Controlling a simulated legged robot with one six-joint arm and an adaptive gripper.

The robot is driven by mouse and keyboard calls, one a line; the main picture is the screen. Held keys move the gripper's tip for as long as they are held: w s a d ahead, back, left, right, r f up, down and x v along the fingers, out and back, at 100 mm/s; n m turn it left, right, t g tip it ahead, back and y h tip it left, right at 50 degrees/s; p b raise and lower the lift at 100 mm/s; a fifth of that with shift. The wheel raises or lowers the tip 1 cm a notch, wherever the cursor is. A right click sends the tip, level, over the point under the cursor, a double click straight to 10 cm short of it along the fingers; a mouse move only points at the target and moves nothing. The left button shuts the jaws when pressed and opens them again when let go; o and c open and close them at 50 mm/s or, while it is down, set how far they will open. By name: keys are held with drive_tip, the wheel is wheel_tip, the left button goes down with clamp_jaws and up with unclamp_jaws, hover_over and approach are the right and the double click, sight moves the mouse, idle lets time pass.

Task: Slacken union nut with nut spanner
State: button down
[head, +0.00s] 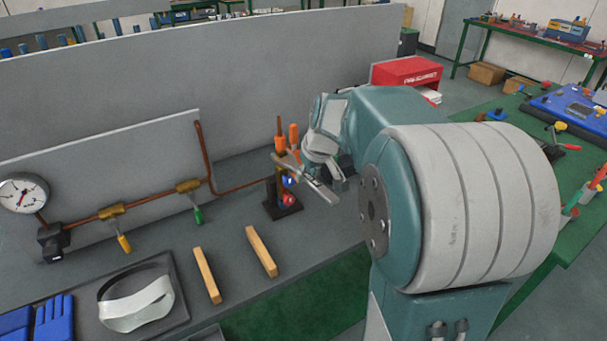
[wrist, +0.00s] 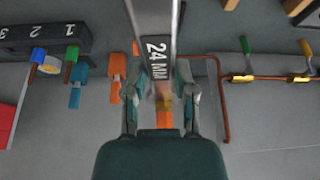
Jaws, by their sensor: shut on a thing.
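My gripper (head: 328,172) is shut on a flat metal spanner (head: 312,182) above the bench, by the tool stand (head: 284,208). In the wrist view my gripper (wrist: 160,98) has a finger on each side of the spanner (wrist: 158,20), which is marked "24 MM". The spanner runs out of the top of that view, so its far end is hidden there. A copper pipe (head: 150,200) runs along the upright panel, with brass fittings (head: 188,186) carrying green and yellow handles. I cannot tell which fitting bears the union nut. The spanner is apart from the fittings on the panel.
A pressure gauge (head: 22,193) stands at the pipe's left end. A numbered rack (wrist: 50,38) shows in the wrist view. Bare bench lies between panel and bars.

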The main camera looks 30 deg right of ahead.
drive_tip(key=shift+d, duration=0.2)
drive_tip(key=shift+w+d+n+y, duration=0.25)
drive_tip(key=shift+d+n+y, duration=0.15)
drive_tip(key=shift+d+n, duration=0.6)
drive_tip(key=shift+w+d+n+g+y, duration=0.15)
drive_tip(key=shift+w+d+n, duration=0.05)
drive_tip(key=shift+d+n, duration=0.25)
drive_tip(key=shift+w+d+n+g+y, duration=0.15)
drive_tip(key=shift+d+n, duration=0.15)
drive_tip(key=shift+n, duration=0.25)
drive_tip(key=shift+m, duration=0.4)
drive_tip(key=shift+s+d, duration=0.4)
drive_tip(key=shift+s, duration=0.4)
drive_tip(key=shift+s+d, duration=0.45)
drive_tip(key=shift+s, duration=0.4)
drive_tip(key=shift+s+d, duration=0.4)
drive_tip(key=shift+s, duration=0.4)
